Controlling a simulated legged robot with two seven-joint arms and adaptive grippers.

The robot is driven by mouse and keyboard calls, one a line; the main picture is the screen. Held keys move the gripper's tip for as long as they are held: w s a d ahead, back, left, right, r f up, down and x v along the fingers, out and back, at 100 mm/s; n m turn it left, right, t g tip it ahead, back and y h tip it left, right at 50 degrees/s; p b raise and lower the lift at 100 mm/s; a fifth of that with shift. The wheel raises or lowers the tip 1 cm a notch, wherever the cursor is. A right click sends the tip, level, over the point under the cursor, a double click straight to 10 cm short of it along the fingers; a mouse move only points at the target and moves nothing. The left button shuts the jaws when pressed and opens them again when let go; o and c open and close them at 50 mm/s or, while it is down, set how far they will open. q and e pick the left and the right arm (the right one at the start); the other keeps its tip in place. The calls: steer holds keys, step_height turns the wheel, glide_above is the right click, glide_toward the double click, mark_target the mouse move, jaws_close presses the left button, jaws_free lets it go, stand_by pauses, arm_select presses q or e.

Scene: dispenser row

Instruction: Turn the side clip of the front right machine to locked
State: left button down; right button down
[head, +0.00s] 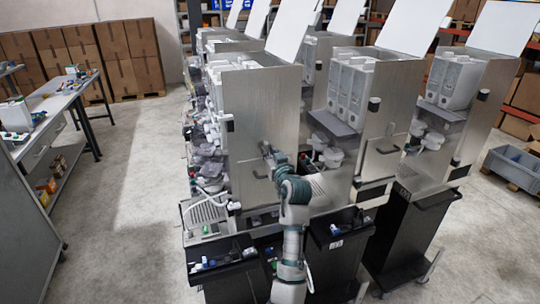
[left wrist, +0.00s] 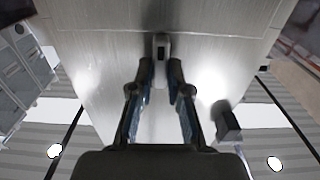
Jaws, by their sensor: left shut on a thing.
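A row of steel dispenser machines stands ahead. My left gripper (head: 268,154) is up against the side panel (head: 262,105) of the nearest machine in the head view. In the left wrist view, my left gripper (left wrist: 160,70) has its two fingers closed around the lower end of a small grey clip (left wrist: 161,43) with a dark spot. The clip stands out from the steel panel (left wrist: 100,55). In the head view the gripper and arm largely hide the clip, so its turn is hard to tell there. My right gripper is in neither view.
A dark block-like fitting (left wrist: 226,121) sticks out to the right of the fingers in the wrist view. A worktable (head: 50,100) stands at left, a grey crate (head: 515,168) at right. The floor at left is clear.

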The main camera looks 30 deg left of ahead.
arm_select(q)
steer(key=shift+w+f, duration=0.1)
steer(key=shift+f, duration=0.3)
steer(key=c, duration=1.1)
jaws_free()
steer(key=v, duration=1.1)
steer(key=shift+d, duration=0.3)
steer(key=shift+a, duration=0.1)
steer(key=shift+f, duration=0.1)
